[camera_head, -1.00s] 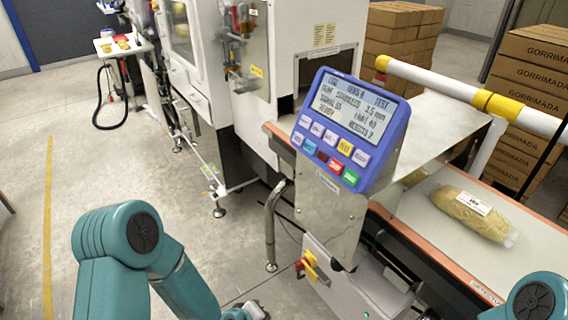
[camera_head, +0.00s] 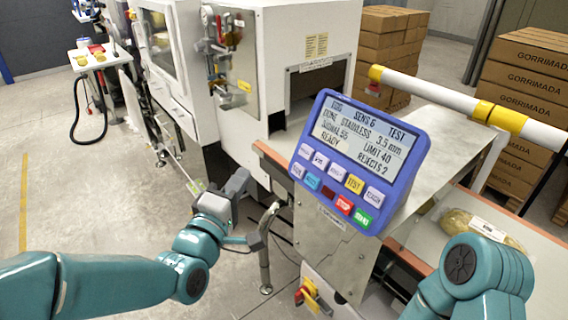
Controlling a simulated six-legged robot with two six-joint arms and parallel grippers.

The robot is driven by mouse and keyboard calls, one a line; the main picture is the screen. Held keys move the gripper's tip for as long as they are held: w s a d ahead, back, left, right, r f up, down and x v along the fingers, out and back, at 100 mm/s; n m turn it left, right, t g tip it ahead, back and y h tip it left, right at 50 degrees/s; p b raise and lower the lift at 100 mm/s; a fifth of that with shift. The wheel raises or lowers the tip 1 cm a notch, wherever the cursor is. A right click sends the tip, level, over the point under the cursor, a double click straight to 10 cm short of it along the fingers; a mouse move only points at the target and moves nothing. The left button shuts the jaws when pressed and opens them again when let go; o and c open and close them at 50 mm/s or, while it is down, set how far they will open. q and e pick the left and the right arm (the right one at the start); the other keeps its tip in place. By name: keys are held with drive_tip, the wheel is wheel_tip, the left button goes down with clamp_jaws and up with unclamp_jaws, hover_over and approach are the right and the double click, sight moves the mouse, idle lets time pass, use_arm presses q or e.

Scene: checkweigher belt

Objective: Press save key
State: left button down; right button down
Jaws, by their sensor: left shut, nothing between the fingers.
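The blue control panel (camera_head: 386,170) stands tilted on a metal housing in the middle. Its screen (camera_head: 361,132) shows stainless, 3.5 mm, signal 55, limit 40, ready and rejects 2. Below are two rows of keys: several lavender ones, a yellow key (camera_head: 354,184), a blue key (camera_head: 312,180), a dark red one, a red key (camera_head: 345,205) and a green key (camera_head: 363,218). Most labels are too small to read, so I cannot tell which is save. My left gripper (camera_head: 240,181) is shut and empty, left of the panel and apart from the keys. My right gripper is out of view.
A bent metal post (camera_head: 265,250) stands close to my left gripper. A red and yellow switch (camera_head: 312,295) is below the panel. A bagged product (camera_head: 456,220) lies on the belt at right. A white and yellow bar (camera_head: 440,95) crosses behind the panel.

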sight(298, 170)
use_arm(q)
drive_tip(key=w+d+f+h+b, duration=0.1)
drive_tip(key=w+d, duration=0.2)
drive_tip(key=d, duration=0.5)
drive_tip(key=shift+d+m, duration=0.3)
idle(0.5)
drive_tip(key=shift+w+f, duration=0.15)
idle(0.3)
